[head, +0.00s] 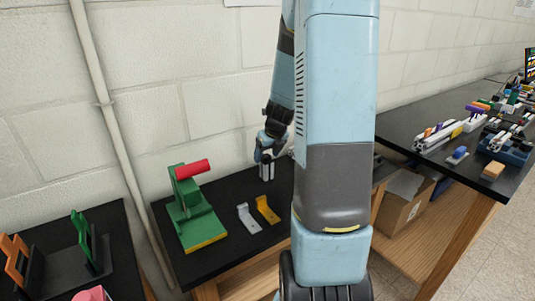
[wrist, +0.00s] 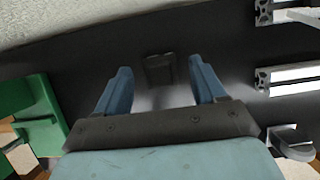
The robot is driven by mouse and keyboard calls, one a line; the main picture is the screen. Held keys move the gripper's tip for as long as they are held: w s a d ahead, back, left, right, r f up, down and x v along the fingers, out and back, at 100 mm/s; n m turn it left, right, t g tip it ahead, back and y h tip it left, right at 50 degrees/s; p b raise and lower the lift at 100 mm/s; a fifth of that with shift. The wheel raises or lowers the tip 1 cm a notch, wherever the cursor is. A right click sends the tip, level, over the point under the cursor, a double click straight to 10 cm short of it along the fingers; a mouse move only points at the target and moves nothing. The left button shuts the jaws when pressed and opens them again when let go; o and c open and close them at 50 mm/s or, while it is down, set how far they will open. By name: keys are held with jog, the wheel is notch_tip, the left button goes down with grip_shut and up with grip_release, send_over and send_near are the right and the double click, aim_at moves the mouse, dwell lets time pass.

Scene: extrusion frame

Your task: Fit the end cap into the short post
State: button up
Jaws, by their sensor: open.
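My gripper (head: 267,170) points down over the black table behind my arm in the head view. In the wrist view its two blue fingers (wrist: 160,67) are spread apart. A small dark rectangular piece (wrist: 158,68) shows between the fingertips; it may be the end cap, but I cannot tell for sure. A pale blurred patch lies just below it in the picture. Two pale slotted extrusion pieces (wrist: 290,78) show at the right of the wrist view; I cannot tell which is the short post. My arm hides part of the table in the head view.
A green fixture with a red handle (head: 192,169) stands left of my gripper. A white bracket (head: 248,218) and a yellow bracket (head: 266,209) lie in front. A second black table (head: 410,118) at right carries several parts. A wall runs behind.

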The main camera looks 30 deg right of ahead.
jog(key=v, duration=1.3)
jog(key=shift+s+r, duration=0.15)
jog(key=shift+r, duration=0.15)
jog(key=s+a+r+n, duration=0.3)
jog(key=s+a+n, duration=0.3)
jog(key=n, duration=0.6)
jog(key=s+a+r+n, duration=0.3)
jog(key=s+a+n, duration=0.3)
jog(key=n, duration=0.5)
jog(key=s+a+r+n+t, duration=0.1)
jog(key=s+a+r+n, duration=0.2)
jog(key=s+a+n, duration=0.4)
jog(key=shift+s+n, duration=0.4)
jog(key=shift+n, duration=2.4)
jog(key=shift+d, duration=0.1)
